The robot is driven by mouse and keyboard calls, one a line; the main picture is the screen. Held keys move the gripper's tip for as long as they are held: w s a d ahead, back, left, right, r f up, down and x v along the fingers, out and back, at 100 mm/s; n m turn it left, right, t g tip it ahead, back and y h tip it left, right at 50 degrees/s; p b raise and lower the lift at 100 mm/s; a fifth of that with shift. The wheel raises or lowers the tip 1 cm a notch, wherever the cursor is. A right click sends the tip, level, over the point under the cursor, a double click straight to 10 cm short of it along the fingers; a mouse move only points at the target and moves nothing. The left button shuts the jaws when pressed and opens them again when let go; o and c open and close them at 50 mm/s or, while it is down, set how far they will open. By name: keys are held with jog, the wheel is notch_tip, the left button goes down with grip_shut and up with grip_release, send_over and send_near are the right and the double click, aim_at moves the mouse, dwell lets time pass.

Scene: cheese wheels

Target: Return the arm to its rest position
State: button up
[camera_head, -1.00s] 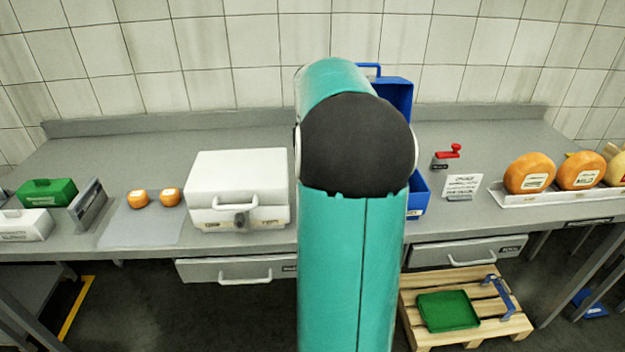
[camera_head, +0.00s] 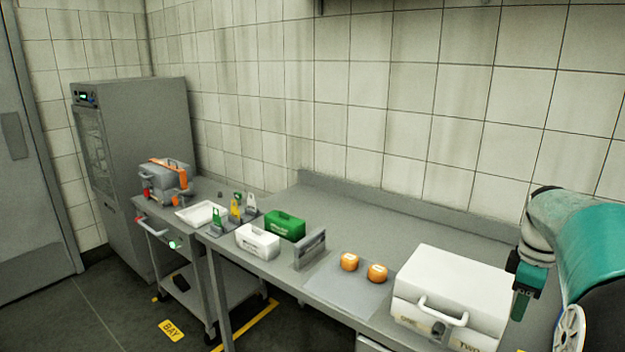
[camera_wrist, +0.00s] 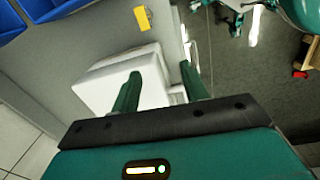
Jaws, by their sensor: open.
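My teal arm is at the right edge of the head view, folded beside the white lidded box (camera_head: 448,283) on the bench. My gripper (camera_wrist: 160,70) shows in the wrist view with its two dark green fingers apart and nothing between them. Dark green finger parts also show in the head view, just right of the box. In the wrist view the white box (camera_wrist: 92,92) lies beyond the fingers. I cannot tell the exact gap between the gripper and the box.
Two small orange cheeses (camera_head: 349,262) sit on a grey mat (camera_head: 338,289). A green box (camera_head: 285,226) and a white box (camera_head: 257,241) stand further left. A trolley (camera_head: 198,290) and grey cabinet (camera_head: 150,150) are beyond. Blue bins (camera_wrist: 75,8) show in the wrist view.

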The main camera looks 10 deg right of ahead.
jog(key=s+a+r+m+t+h, duration=0.1)
jog(key=a+r+m, duration=0.1)
jog(key=a, duration=0.9)
jog(key=a+r+m+t, duration=0.1)
jog(key=a+m+t, duration=0.1)
jog(key=a, duration=0.9)
jog(key=s+a+f+m+t+y, duration=0.1)
jog(key=s+a+f+m+t, duration=0.1)
jog(key=s+a, duration=0.6)
jog(key=a+f+m, duration=0.1)
jog(key=a, duration=0.4)
jog(key=shift+s+a+f+y, duration=0.2)
jog(key=shift+a+y, duration=0.05)
jog(key=shift+y, duration=0.05)
